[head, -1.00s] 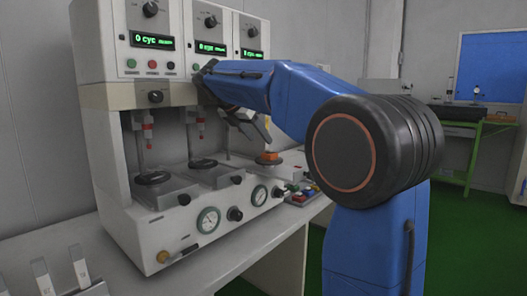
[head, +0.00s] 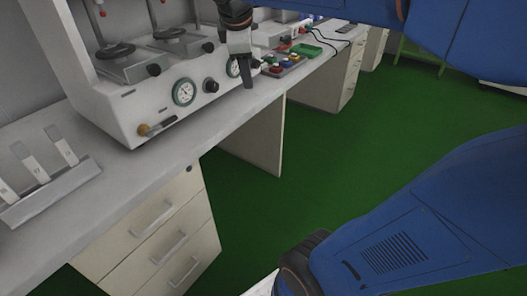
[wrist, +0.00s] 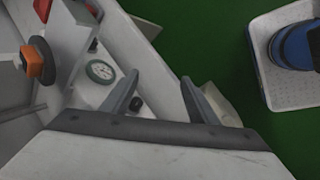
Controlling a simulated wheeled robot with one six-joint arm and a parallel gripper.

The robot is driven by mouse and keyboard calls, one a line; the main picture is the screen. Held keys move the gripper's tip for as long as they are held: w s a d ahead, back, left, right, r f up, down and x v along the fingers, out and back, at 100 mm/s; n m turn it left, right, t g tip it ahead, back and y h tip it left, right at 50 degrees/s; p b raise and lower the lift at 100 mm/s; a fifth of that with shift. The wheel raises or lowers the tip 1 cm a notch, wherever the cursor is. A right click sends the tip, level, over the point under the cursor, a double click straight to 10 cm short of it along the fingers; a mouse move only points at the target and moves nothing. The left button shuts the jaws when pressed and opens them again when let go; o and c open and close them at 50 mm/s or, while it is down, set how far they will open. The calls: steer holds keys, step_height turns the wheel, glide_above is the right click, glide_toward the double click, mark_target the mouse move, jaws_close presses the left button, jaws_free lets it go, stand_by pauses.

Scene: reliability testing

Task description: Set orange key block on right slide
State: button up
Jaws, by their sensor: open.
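My gripper (wrist: 160,80) is open and empty in the wrist view, its two fingers spread over the front of the test machine and the green floor. In the head view my gripper (head: 247,75) hangs at the machine's front edge, beside a gauge. The orange key block (wrist: 33,61) is at the left of the wrist view, against a dark round disc (wrist: 44,62) at what looks like the right station. It is apart from the fingers. In the head view the block and right slide cannot be made out behind my arm.
The machine's front has gauges (head: 184,92) and knobs. A tray of coloured blocks (head: 284,66) and a green tray (head: 311,50) lie right of it on the bench. A rack with upright plates (head: 48,183) stands at the left. Green floor (head: 300,170) lies open in front.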

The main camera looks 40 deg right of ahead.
steer(key=s+a+f+m+y, duration=0.1)
steer(key=s+a+f+m, duration=0.1)
steer(key=s+f, duration=0.4)
steer(key=s+a+f+m+y, duration=0.1)
steer(key=s+a+f+m, duration=0.1)
steer(key=s+f+m, duration=0.3)
steer(key=s+a+f+m+t+y, duration=0.1)
steer(key=s+a+f+m, duration=0.2)
steer(key=s+f, duration=0.3)
steer(key=shift+s+f+m+y, duration=0.3)
steer(key=shift+f+m+y, duration=0.1)
steer(key=shift+f+m, duration=0.25)
steer(key=shift+r, duration=0.1)
